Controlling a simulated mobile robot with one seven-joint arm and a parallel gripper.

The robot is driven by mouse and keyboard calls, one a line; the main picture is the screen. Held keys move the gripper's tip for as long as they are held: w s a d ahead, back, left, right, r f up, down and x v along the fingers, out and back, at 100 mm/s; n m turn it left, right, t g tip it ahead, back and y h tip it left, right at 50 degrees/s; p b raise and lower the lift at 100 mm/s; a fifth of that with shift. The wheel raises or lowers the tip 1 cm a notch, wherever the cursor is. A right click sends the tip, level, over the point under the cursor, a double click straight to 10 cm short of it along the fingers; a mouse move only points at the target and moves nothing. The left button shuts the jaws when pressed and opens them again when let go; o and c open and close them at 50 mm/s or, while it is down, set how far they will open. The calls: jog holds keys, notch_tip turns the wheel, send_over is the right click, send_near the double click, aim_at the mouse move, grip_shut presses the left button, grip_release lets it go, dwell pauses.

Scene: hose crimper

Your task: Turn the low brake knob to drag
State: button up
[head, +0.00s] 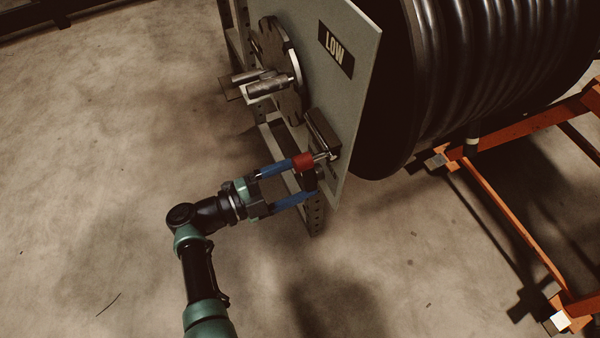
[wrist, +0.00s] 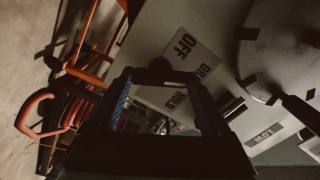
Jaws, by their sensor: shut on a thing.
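The low brake knob (head: 303,162) shows in the head view as a small red piece on a metal shaft, low on the front of the grey panel (head: 352,95). My gripper (head: 309,176), with blue fingers, is shut on it at the panel. In the wrist view the dark gripper (wrist: 160,78) covers the middle, and the knob's pointing direction cannot be made out. Beyond it a plate reads OFF (wrist: 189,45), with a partly hidden DR label (wrist: 205,70) and HOLD (wrist: 178,100).
Above the knob a dark notched disc (head: 275,65) with a metal handle (head: 268,86) sticks out of the panel. The large black hose reel (head: 490,70) and orange frame (head: 520,215) stand right. Floor at left is clear.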

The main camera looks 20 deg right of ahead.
dwell(0.4)
jog(key=o, duration=1.2)
jog(key=shift+c, duration=0.2)
jog(key=shift+a, duration=0.1)
jog(key=a+b, duration=0.1)
jog(key=a, duration=1.2)
jog(key=shift+s, duration=0.2)
